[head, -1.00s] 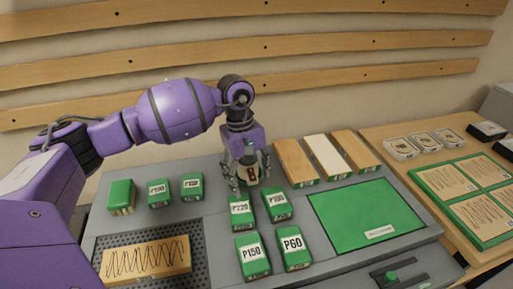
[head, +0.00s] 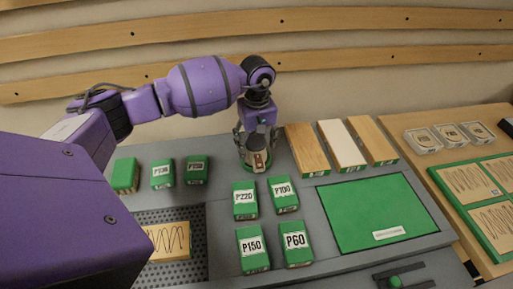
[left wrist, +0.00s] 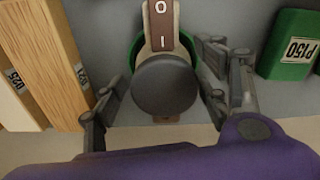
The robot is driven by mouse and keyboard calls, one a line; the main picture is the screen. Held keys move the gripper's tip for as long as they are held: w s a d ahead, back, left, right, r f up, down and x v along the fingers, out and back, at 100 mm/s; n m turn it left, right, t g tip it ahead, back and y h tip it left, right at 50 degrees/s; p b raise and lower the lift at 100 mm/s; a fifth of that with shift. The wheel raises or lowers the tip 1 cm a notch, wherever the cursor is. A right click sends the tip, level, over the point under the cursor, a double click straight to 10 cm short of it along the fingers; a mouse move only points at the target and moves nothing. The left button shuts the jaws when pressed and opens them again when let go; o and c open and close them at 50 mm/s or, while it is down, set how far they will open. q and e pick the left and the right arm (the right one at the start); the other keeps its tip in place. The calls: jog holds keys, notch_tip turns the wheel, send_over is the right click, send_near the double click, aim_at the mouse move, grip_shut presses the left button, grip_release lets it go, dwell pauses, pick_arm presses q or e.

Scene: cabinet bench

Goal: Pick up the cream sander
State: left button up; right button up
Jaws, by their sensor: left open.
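The cream sander (head: 258,161) stands upright at the back of the grey bench top, behind the P220 block. In the left wrist view it shows a round dark cap (left wrist: 165,86), a brown strip marked O and I, and a green base. My left gripper (head: 254,148) points down over it, open, with one finger on each side of the sander. In the left wrist view gaps show between the sander and the fingers (left wrist: 160,88), so it is not gripped. The gripper and arm hide part of the sander in the head view. My right gripper is not in view.
Green blocks labelled P220 (head: 244,199), P100 (head: 285,194), P150 (head: 252,248) and P60 (head: 296,243) stand in front. Wooden boards (head: 307,150) lie close on the right, beside a green mat (head: 375,212). More green blocks (head: 162,174) stand left.

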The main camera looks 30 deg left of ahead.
pick_arm(q)
jog(key=shift+f, duration=0.3)
jog(key=shift+r, duration=0.1)
grip_shut()
jog(key=shift+w+r, duration=0.1)
jog(key=shift+r, duration=0.4)
notch_tip(320, 180, up, 2)
jog(key=shift+r, duration=0.1)
jog(key=s+r, duration=0.1)
jog(key=s+d+r, duration=0.1)
jog(key=r, duration=0.1)
jog(key=s+r, duration=0.2)
jog(key=shift+d+r, duration=0.1)
jog(key=shift+d, duration=0.3)
jog(key=s+d+r+b, duration=0.1)
jog(key=s+d+r, duration=0.3)
jog(key=s, duration=0.4)
jog(key=shift+s+r, duration=0.3)
jog(key=shift+s, duration=0.1)
jog(key=shift+d, duration=0.1)
